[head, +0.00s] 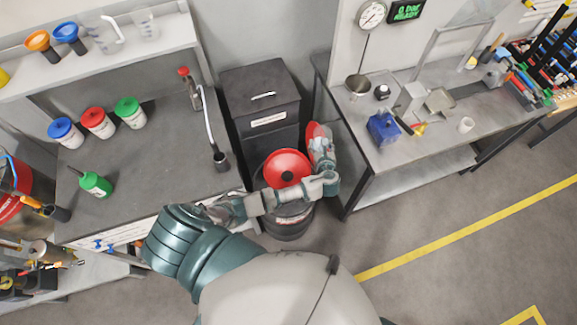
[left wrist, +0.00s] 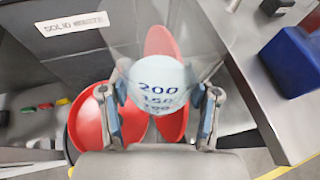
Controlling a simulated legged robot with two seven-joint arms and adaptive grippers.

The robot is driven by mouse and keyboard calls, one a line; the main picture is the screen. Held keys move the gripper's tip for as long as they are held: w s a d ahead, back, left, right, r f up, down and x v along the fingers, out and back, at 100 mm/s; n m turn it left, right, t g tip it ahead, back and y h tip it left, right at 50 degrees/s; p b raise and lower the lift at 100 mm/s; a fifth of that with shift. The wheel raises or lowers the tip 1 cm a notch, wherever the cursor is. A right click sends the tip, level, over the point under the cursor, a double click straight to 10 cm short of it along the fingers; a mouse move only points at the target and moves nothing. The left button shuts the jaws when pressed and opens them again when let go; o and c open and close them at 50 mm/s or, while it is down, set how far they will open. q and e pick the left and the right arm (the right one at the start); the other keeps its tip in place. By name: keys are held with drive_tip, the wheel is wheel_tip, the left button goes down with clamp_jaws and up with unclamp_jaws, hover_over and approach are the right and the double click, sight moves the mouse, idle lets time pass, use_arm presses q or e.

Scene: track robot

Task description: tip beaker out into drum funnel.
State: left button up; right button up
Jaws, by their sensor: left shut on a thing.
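A clear beaker (left wrist: 158,82) with printed marks of 200 and 150 is held between the two fingers of my left gripper (left wrist: 158,100). Pale blue-white shows behind the marks; I cannot tell whether it is liquid. In the head view my left gripper (head: 321,150) is just right of the red drum funnel (head: 284,164), above its right side. The funnel's bowl is open and sits on a dark drum (head: 288,228). In the left wrist view the funnel (left wrist: 88,112) is left of the beaker. The beaker's tilt is unclear. My right gripper is out of view.
A dark lidded bin (head: 258,88) stands behind the drum. A bench (head: 140,175) with jars is left; another bench (head: 425,145) with a blue box (head: 383,129) is right. Floor at front right is clear.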

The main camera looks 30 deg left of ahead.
use_arm(q)
drive_tip(key=shift+w+d+r, duration=0.1)
drive_tip(key=shift+d, duration=0.15)
drive_tip(key=shift+f+n+p, duration=0.2)
drive_tip(key=shift+n+p, duration=0.1)
drive_tip(key=shift+a, duration=0.1)
